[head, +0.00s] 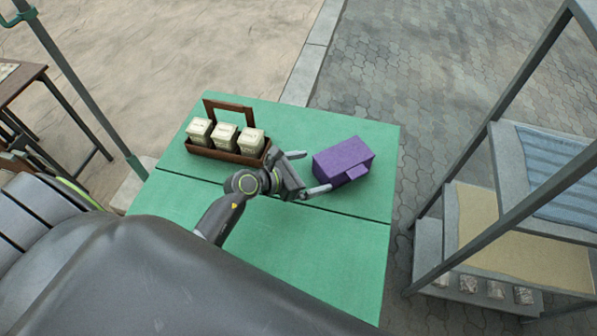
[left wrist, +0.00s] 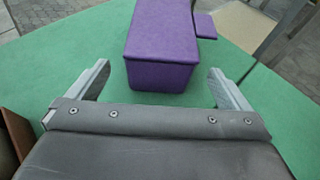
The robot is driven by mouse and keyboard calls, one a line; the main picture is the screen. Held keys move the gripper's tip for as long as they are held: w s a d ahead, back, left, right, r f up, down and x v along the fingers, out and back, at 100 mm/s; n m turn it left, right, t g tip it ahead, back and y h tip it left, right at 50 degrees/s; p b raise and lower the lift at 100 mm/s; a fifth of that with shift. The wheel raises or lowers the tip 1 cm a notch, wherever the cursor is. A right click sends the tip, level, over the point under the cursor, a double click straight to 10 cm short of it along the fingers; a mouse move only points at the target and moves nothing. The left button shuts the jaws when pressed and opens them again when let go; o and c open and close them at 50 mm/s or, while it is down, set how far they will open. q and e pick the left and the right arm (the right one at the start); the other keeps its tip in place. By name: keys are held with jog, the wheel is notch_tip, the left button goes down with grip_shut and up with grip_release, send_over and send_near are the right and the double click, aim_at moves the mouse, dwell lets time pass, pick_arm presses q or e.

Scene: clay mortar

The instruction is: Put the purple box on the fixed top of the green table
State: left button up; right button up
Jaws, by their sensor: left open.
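The purple box (head: 343,158) stands on the far panel of the green table (head: 300,250), right of centre. A dark seam crosses the table between its far and near panels, and the box is beyond it. A small purple tab (head: 357,173) sticks out from the box's near side. My left gripper (head: 317,171) is open at the left end of the box. In the left wrist view the box (left wrist: 160,45) lies ahead, between the lines of the two spread fingers (left wrist: 158,70), with nothing gripped. My right gripper is not in view.
A brown wooden caddy (head: 225,154) with three pale jars stands left of the box on the far panel, close behind my left wrist. A grey shelf rack (head: 480,230) stands right of the table. The near panel is bare where visible.

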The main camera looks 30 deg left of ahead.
pick_arm(q)
jog(key=shift+v, duration=2)
jog(key=shift+f, duration=0.1)
